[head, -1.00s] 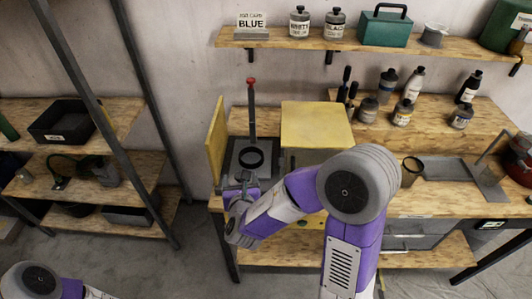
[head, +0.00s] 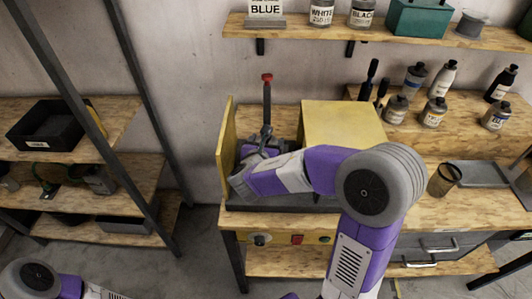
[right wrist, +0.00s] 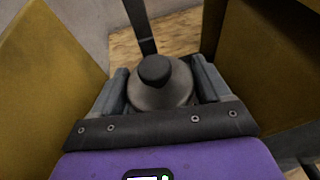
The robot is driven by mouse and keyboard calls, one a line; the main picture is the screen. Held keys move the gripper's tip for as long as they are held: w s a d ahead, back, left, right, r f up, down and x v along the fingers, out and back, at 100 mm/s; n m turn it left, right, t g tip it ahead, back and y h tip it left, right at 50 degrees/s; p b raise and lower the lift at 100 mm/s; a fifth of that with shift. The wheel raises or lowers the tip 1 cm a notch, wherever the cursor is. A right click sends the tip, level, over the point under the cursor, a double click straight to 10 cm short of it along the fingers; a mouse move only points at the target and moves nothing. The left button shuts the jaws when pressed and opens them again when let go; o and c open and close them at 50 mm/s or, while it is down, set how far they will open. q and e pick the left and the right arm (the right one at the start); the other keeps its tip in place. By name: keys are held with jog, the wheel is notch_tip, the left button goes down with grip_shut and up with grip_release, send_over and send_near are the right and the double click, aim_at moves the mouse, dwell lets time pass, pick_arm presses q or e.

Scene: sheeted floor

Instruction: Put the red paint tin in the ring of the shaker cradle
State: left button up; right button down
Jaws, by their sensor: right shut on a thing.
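In the right wrist view, my right gripper (right wrist: 162,92) is shut on a tin with a grey cone-shaped top (right wrist: 161,92) and a black cap. Its label and any red colour are hidden, so I cannot tell if it is the red one. In the head view my right gripper (head: 264,146) is at the shaker cradle, between the open yellow door (head: 226,150) and the yellow housing (head: 343,124). The cradle's upright post (head: 267,100) with a red knob stands just behind it. The ring is hidden, so I cannot tell whether the tin is in it. My left gripper is out of view.
Several bottles (head: 433,112) stand on the raised shelf at the right. A mesh cup (head: 444,179) and a grey tray (head: 480,174) are on the bench. White (head: 321,12) and black (head: 361,13) tins stand above. The door and housing closely flank my gripper.

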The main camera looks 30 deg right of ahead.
notch_tip(320, 180, down, 3)
jog(key=shift+f+b, duration=0.2)
jog(key=shift+b, duration=0.35)
grip_release()
jog(key=shift+f, duration=0.1)
jog(key=shift+s+a+r, duration=0.1)
jog(key=shift+a+r, duration=0.05)
jog(key=shift+r, duration=0.1)
jog(key=p+v, duration=0.1)
jog(key=v, duration=1)
jog(key=shift+s+a+p, duration=0.25)
jog(key=shift+s+p, duration=0.05)
jog(key=shift+p, duration=0.1)
